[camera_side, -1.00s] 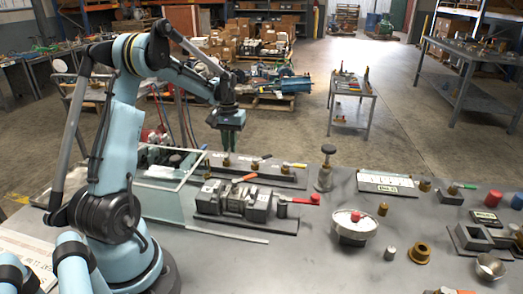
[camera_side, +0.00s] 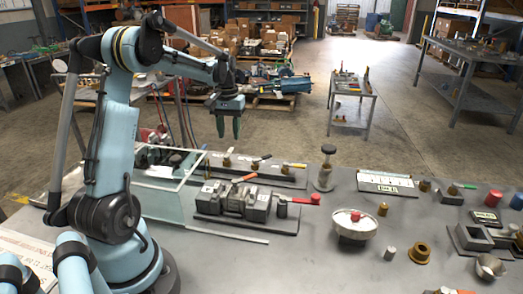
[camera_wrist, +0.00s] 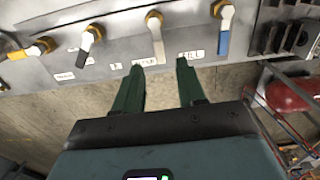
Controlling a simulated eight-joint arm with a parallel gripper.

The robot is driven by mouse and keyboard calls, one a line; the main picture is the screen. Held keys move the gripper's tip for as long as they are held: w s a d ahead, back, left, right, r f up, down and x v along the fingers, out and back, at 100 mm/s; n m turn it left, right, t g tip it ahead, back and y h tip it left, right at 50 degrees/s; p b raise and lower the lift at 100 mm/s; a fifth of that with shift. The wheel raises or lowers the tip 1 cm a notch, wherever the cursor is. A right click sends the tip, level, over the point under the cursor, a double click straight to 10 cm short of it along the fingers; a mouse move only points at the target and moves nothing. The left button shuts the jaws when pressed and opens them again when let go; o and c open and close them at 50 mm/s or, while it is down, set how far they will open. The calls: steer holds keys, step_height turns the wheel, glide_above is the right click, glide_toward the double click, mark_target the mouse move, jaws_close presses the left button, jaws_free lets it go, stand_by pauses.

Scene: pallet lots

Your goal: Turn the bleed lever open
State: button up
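In the side view my gripper (camera_side: 228,138) hangs in the air near the back bench edge, above the valve panel (camera_side: 215,170).
In front of the panel stands a grey vise-like fixture (camera_side: 235,203) with a red-handled lever (camera_side: 315,199). A glass-sided box (camera_side: 160,195) stands at the left. A red cylinder (camera_wrist: 290,85) shows in the wrist view.

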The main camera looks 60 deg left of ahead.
mark_target(232, 150)
step_height(232, 150, up, 8)
steer(key=shift+f, duration=0.25)
steer(key=d+r+m+t+y, duration=0.1)
steer(key=d+r+m+t, duration=0.2)
steer(key=d, duration=1.3)
steer(key=s+d+f+m+t, duration=0.2)
steer(key=s+d+f+m, duration=0.1)
steer(key=d, duration=0.4)
steer(key=s+d+f+m+t+h, duration=0.1)
steer(key=s+d+f+m+t, duration=0.1)
steer(key=d, duration=0.5)
steer(key=shift+s+f+m, duration=0.6)
steer(key=shift+s+f, duration=0.1)
